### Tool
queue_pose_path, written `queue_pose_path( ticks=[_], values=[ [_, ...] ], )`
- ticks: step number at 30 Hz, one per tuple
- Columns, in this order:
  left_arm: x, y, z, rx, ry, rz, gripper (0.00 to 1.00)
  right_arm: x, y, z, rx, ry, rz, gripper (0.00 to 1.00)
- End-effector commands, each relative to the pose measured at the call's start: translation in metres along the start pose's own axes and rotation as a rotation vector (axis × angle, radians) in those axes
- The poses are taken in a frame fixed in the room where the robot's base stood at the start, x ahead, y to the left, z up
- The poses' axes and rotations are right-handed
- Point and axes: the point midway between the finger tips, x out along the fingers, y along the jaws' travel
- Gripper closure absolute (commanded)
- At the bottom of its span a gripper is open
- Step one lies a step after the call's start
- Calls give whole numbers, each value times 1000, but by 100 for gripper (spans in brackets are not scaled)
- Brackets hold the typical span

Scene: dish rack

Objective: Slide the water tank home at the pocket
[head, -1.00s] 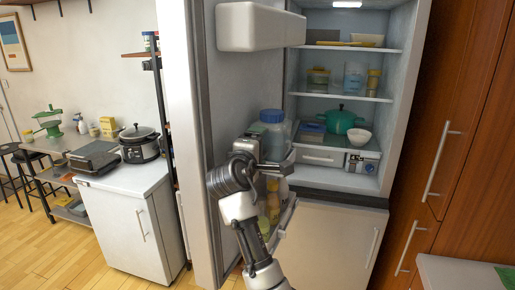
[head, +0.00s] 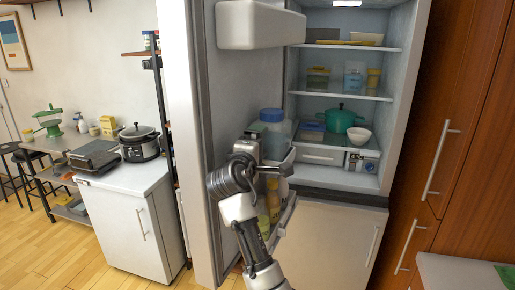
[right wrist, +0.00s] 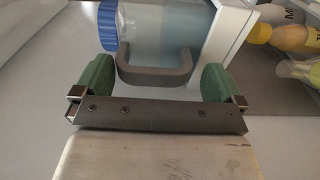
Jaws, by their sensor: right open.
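The water tank (head: 271,127) is a clear, bluish container with a blue lid, at the open fridge door's shelf. In the right wrist view the tank (right wrist: 165,28) lies across the top, its blue lid (right wrist: 107,25) to the left and its grey handle (right wrist: 156,77) towards me. My right gripper (right wrist: 156,82) is open, its green fingertips on either side of the handle with gaps between. In the head view my right gripper (head: 262,148) is at the tank's front and hides its lower part. I cannot tell how the tank sits in its pocket. My left gripper is not in view.
A white door bin wall (right wrist: 228,42) is beside the tank. Bottles (head: 273,200) stand in the lower door shelf. A teal pot (head: 340,120) and white bowl (head: 359,135) stand on a fridge shelf. The fridge door (head: 205,130) edge is left of my arm.

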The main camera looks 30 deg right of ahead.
Motion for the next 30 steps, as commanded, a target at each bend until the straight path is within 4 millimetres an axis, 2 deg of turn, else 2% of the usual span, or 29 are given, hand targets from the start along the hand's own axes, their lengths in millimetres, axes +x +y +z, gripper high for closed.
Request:
queue_pose_path(
  ticks=[5,12,18,23,30],
  values=[
    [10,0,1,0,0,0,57,-17,-2,-1,3,3,5,0],
    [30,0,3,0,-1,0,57,-66,-2,0,7,4,7,0],
    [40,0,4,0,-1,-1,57,-97,0,0,5,3,8,0],
    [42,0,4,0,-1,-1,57,-108,2,0,4,1,10,0],
    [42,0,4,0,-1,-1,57,-109,3,0,3,1,9,0]
  ],
)
